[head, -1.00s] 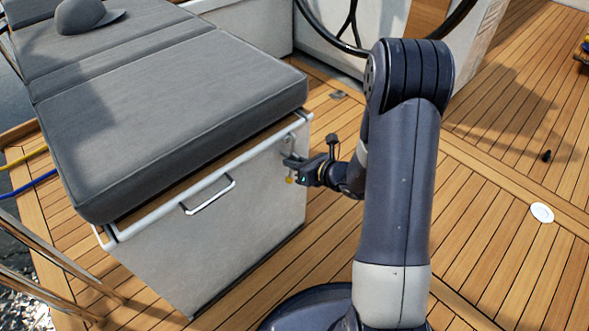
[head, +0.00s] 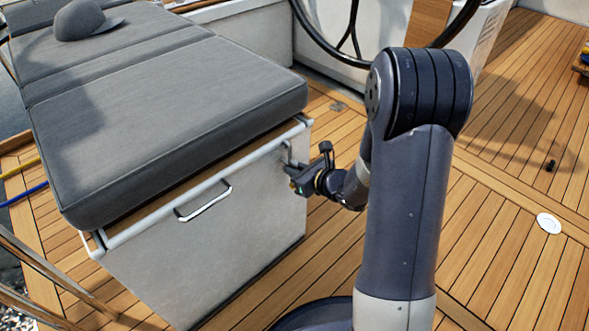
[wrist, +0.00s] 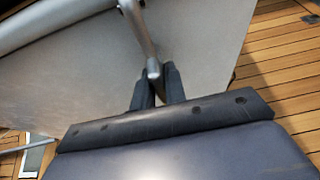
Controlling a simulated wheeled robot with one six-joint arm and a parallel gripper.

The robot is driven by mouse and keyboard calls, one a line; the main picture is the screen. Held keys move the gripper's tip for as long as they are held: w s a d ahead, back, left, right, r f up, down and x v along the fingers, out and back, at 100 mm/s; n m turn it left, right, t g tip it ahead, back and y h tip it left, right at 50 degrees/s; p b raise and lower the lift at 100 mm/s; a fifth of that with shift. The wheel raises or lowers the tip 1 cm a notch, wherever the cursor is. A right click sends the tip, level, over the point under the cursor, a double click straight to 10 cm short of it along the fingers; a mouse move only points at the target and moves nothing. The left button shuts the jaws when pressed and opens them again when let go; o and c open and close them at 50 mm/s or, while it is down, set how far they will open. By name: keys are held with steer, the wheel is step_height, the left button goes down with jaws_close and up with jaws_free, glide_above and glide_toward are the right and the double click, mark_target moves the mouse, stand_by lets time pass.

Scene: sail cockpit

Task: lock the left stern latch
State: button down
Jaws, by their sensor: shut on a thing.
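The latch (wrist: 153,66) is a metal lever at the upper right of the pale locker front (head: 245,215), under the cushion's edge. In the wrist view it runs down from the white rail to a rounded end between my fingers. My gripper (wrist: 160,84) is shut on this end, one dark finger on each side. In the head view my gripper (head: 288,172) reaches the locker front from the right, and the latch is small and partly hidden behind it. I cannot tell from these views whether the latch is locked.
A grey cushion (head: 170,110) with a cap (head: 88,20) covers the locker top. A metal handle (head: 203,202) sits on the locker front, left of the latch. A steering wheel (head: 350,30) stands behind. The teak deck (head: 500,235) to the right is mostly clear.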

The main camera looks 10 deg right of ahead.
steer(key=c, duration=1.5)
jaws_free()
steer(key=shift+p+v, duration=1.6)
steer(key=shift+v, duration=3.8)
steer(key=b+x, duration=0.3)
steer(key=x, duration=0.8)
steer(key=shift+r, duration=0.1)
steer(key=shift+s, duration=0.1)
